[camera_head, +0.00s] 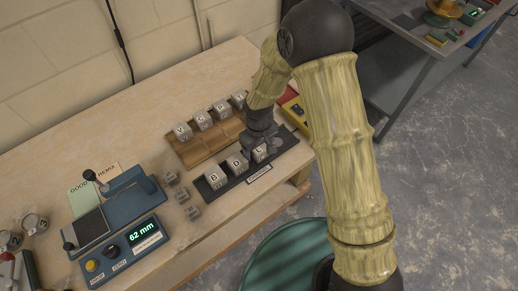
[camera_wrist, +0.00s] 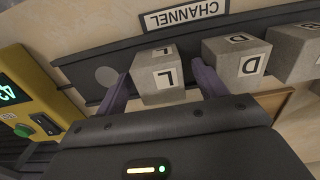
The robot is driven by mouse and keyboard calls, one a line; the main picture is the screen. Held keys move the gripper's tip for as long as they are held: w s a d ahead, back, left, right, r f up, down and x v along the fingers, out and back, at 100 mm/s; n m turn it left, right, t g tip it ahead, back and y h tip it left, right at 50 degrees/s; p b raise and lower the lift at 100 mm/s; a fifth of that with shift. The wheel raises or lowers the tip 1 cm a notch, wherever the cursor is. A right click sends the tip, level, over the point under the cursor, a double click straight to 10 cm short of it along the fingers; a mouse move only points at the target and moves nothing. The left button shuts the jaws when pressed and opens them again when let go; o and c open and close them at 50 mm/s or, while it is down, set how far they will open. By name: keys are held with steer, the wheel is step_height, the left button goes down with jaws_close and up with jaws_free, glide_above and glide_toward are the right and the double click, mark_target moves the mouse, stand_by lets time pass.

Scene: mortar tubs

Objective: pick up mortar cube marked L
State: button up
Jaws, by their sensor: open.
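The mortar cube marked L (camera_head: 260,153) is a grey block with a white letter label, at the right end of the cube row in the dark channel tray (camera_head: 285,143). In the wrist view the L cube (camera_wrist: 160,86) stands between the two purple fingers of my gripper (camera_wrist: 162,68). One finger is on each side of it, with a visible gap at the left. Whether the right finger touches it I cannot tell. In the head view my gripper (camera_head: 259,136) is over the L cube and hides part of it. The D cube (camera_wrist: 238,58) is close beyond the right finger.
Another cube (camera_wrist: 300,52) stands past the D cube. A wooden rack (camera_head: 208,146) with several lettered cubes lies behind the channel. Small unlabelled cubes (camera_head: 182,195) and a blue gauge reading 62 mm (camera_head: 118,262) are to the left. A yellow device (camera_wrist: 30,100) is at the wrist view's left.

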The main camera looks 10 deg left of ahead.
stand_by(0.5)
steer(key=c, duration=1.2)
steer(key=shift+r, duration=0.1)
steer(key=shift+c, duration=0.2)
step_height(320, 180, up, 10)
steer(key=shift+f+b, duration=0.1)
steer(key=shift+b, duration=0.5)
